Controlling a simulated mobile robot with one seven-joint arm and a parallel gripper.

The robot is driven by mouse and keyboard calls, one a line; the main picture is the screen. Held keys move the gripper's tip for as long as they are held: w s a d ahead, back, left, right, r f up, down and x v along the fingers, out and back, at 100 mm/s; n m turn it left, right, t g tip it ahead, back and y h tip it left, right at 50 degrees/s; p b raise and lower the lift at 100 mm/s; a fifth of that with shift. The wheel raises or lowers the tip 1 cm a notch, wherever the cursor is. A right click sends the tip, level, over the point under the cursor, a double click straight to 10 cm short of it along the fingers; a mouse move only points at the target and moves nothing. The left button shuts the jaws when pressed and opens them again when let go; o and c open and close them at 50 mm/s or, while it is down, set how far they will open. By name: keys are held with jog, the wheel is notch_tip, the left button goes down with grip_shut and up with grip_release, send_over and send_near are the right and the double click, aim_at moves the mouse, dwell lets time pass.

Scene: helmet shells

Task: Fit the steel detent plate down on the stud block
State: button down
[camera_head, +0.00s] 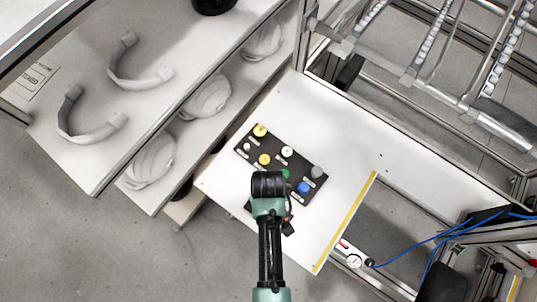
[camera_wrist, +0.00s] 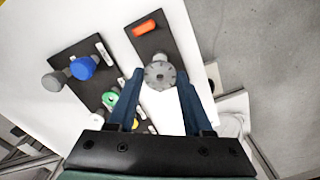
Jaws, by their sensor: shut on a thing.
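In the wrist view my gripper (camera_wrist: 160,75) has its two blue fingers on either side of a round grey notched disc, which looks like the steel detent plate (camera_wrist: 159,77). The fingers are shut on it. The disc shows over a dark rectangular block (camera_wrist: 165,45), with a small grey round part at its far edge. An orange piece (camera_wrist: 144,27) lies at that block's far end. I cannot tell whether this is the stud block, or whether the disc touches it. In the head view my wrist hides the fingertips and disc.
A black board (camera_head: 257,151) with several coloured knobs, including a blue one (camera_head: 304,187), lies beside the dark block on the white table (camera_head: 345,160). A yellow strip (camera_head: 345,222) marks the table's right edge. Shelves with pale helmet shells (camera_head: 205,98) stand at left.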

jog(key=shift+f, duration=0.6)
jog(key=shift+r+p, duration=0.1)
jog(key=shift+p, duration=0.3)
dwell(1.4)
jog(key=shift+f+b, duration=1.55)
jog(key=shift+f, duration=0.6)
jog(key=shift+c, duration=1.2)
grip_release()
jog(key=shift+r, duration=0.1)
notch_tip(320, 180, up, 13)
jog(key=shift+b, duration=0.35)
